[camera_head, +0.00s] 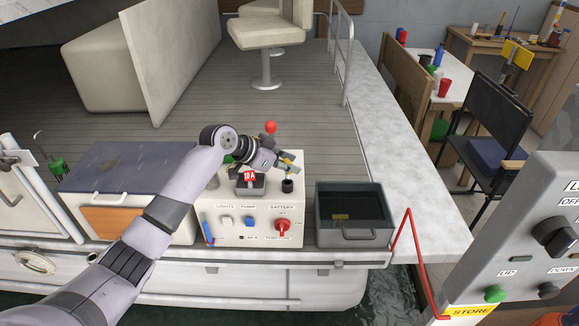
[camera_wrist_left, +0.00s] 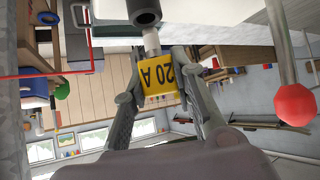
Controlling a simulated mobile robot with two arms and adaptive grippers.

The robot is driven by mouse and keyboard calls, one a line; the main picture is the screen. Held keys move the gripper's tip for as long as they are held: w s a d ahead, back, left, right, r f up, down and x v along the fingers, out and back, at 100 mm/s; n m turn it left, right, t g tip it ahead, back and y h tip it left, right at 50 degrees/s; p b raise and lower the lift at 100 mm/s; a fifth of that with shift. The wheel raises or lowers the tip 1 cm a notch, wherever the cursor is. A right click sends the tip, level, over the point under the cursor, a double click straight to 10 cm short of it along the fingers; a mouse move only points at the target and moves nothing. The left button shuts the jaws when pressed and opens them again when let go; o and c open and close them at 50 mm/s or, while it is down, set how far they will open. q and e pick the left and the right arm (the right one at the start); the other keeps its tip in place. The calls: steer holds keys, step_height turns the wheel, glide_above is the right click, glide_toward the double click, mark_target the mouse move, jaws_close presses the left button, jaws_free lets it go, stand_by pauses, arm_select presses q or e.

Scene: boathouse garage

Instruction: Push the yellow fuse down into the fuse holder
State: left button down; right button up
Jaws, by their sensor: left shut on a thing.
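My left gripper (camera_head: 284,161) is shut on the yellow fuse (camera_head: 289,160), above the white control panel (camera_head: 213,222). In the left wrist view, which looks upside down, the fuse (camera_wrist_left: 158,80) sits between the two fingers (camera_wrist_left: 160,88) and reads "20 A". Its metal end points at the dark round fuse holder (camera_wrist_left: 144,12). The holder (camera_head: 288,186) stands up from the panel top, below the fuse. The metal end appears lined up with the holder's mouth; I cannot tell whether it has entered. My right gripper is not in view.
A red ball knob (camera_head: 270,127) stands behind the gripper; it is close at the right in the wrist view (camera_wrist_left: 295,104). A red "10 A" piece (camera_head: 250,176) is left of the holder. A dark open bin (camera_head: 356,188) stands right of the panel.

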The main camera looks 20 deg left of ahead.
mark_target(288, 179)
arm_select(q)
steer(key=shift+s+r, duration=0.1)
steer(key=shift+s, duration=0.05)
steer(key=shift+f+b, duration=0.4)
steer(key=shift+f, duration=0.45)
steer(key=shift+f+b, duration=0.35)
steer(key=shift+f, duration=0.35)
arm_select(e)
steer(key=shift+f, duration=0.7)
steer(key=shift+s+a, duration=0.1)
steer(key=shift+a, duration=0.05)
arm_select(q)
steer(key=shift+f, duration=0.25)
arm_select(e)
steer(key=shift+a+f, duration=0.15)
steer(key=shift+a, duration=0.05)
arm_select(q)
steer(key=c, duration=1.2)
jaws_free()
steer(key=shift+c, duration=0.2)
arm_select(e)
steer(key=shift+d, duration=0.1)
